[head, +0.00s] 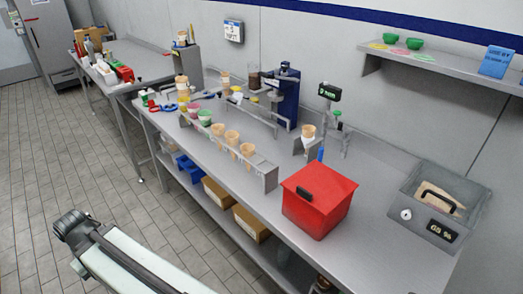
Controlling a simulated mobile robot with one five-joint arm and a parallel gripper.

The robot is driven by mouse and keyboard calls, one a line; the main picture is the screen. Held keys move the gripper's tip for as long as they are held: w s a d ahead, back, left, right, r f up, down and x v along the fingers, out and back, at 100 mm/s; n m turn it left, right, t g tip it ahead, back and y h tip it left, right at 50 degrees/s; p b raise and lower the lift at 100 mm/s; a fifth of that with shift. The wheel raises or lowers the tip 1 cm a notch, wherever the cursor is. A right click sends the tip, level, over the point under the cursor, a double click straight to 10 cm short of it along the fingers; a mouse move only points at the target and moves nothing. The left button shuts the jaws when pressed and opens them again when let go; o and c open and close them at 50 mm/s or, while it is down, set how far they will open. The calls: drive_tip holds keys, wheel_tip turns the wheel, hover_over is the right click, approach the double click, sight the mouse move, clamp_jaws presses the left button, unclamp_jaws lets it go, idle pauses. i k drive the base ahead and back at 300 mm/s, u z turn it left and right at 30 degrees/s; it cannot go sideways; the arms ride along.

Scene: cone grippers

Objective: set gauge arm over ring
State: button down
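A small gauge stand (343,143) is on the right half of the metal bench, near the wall. Its display (330,92) is black with green characters, too small to read surely. A small green knob (337,113) sits below the display on a grey post. A cone (308,131) stands upright in a pale holder just left of the stand. The ring and the exact lie of the gauge arm are too small to make out. A pale link of my arm shows at the bottom left, well away from the bench; my gripper does not show.
A red box (319,201) stands in front of the gauge stand. A grey bin (433,207) with a percentage display is at the right. A rack (268,180) with several cones lies left of the box. A blue machine (287,95) stands behind. The floor at left is clear.

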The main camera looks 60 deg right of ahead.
sight(333, 116)
drive_tip(key=z, duration=1)
drive_tip(key=i, duration=0.45)
drive_tip(key=z, duration=0.2)
